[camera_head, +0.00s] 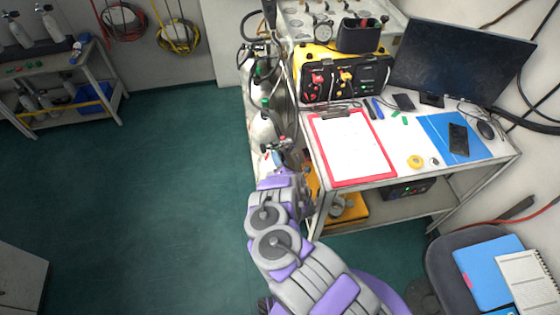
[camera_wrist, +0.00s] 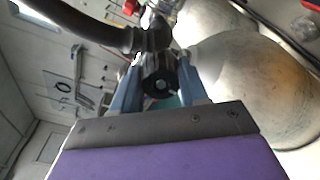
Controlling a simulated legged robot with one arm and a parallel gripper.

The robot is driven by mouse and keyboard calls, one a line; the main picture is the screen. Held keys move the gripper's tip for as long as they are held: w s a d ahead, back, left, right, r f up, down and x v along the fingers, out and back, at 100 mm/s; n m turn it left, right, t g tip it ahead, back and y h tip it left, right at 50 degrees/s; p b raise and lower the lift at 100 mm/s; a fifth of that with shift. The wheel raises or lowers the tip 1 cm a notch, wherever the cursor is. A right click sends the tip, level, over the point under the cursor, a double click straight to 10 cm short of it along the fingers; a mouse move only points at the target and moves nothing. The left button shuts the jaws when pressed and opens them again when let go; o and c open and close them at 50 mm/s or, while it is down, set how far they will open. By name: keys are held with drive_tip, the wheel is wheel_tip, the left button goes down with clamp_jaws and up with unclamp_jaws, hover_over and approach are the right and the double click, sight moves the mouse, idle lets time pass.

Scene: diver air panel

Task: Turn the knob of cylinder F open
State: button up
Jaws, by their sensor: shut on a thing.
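In the wrist view, my gripper (camera_wrist: 159,92) has its two blue-grey fingers on either side of a black ribbed knob (camera_wrist: 158,76) and is shut on it. The knob sits on a valve with a dark hose running to the upper left. A pale, worn cylinder (camera_wrist: 265,85) bulges to the right of the knob. No letter F is readable. In the head view, my gripper (camera_head: 277,160) is at the near end of the row of pale cylinders (camera_head: 262,130), left of the table. The knob is too small to make out there.
The table (camera_head: 322,188) to the right holds a red clipboard (camera_head: 350,146), a yellow-black case (camera_head: 345,78) and a monitor (camera_head: 458,62). Hoses hang around the cylinder valves. A chair (camera_head: 450,255) stands at the lower right. The green floor (camera_head: 160,190) to the left is clear.

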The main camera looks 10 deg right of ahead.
drive_tip(key=shift+s+a+f+n, duration=0.15)
drive_tip(key=shift+f+n, duration=0.2)
drive_tip(key=shift+n, duration=0.25)
drive_tip(key=o, duration=0.9)
drive_tip(key=shift+c, duration=0.2)
drive_tip(key=shift+o, duration=1)
drive_tip(key=shift+r, duration=0.15)
drive_tip(key=s+p, duration=0.1)
drive_tip(key=s, duration=0.6)
drive_tip(key=shift+d+r, duration=0.15)
drive_tip(key=shift+d, duration=0.3)
